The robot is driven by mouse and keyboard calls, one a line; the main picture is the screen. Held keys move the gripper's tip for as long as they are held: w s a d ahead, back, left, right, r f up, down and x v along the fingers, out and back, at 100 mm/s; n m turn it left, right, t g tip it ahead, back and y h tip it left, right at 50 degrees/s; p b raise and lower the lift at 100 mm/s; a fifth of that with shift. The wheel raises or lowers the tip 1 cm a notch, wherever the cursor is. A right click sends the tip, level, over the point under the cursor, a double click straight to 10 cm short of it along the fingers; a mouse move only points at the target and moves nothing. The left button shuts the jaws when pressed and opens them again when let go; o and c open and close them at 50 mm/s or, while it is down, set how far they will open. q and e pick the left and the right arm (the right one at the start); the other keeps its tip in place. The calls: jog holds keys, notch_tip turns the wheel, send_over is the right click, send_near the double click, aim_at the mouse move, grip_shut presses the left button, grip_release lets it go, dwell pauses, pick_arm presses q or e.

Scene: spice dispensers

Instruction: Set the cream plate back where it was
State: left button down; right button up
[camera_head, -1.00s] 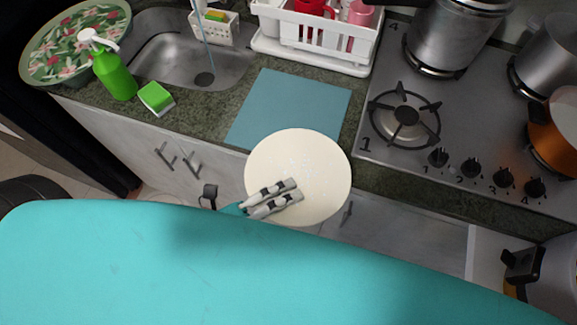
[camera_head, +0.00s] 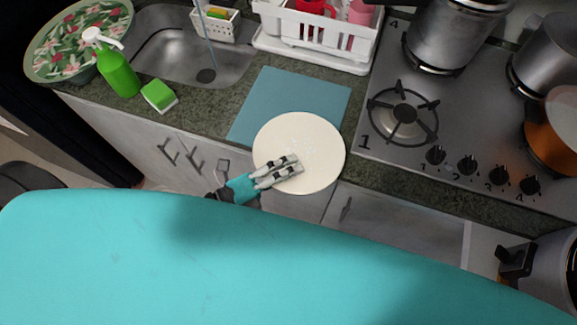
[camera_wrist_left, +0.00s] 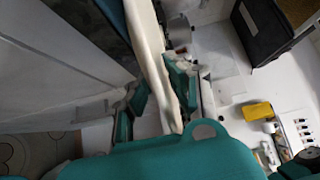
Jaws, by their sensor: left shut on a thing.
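The round cream plate (camera_head: 318,135) is held in my left gripper (camera_head: 280,170), whose fingers are shut on its near left part. In the head view the plate covers the near edge of the blue mat (camera_head: 300,95) and the counter's front edge. Whether it touches the mat or counter cannot be told. In the left wrist view the plate (camera_wrist_left: 150,55) shows nearly edge-on between the green fingers of the left gripper (camera_wrist_left: 160,105). My right gripper is not in view.
The stove (camera_head: 385,155) with pots is to the right of the mat. A white dish rack (camera_head: 310,52) stands behind it. A green sponge (camera_head: 159,96), green spray bottle (camera_head: 117,72) and sink (camera_head: 190,60) are to the left. The mat's visible part is bare.

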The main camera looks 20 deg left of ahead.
pick_arm(q)
jog(key=shift+f, duration=0.25)
jog(key=c, duration=1.3)
grip_release()
jog(key=shift+r, duration=0.1)
jog(key=shift+o, duration=0.2)
jog(key=shift+r, duration=0.3)
jog(key=b+v, duration=0.3)
jog(key=v, duration=0.9)
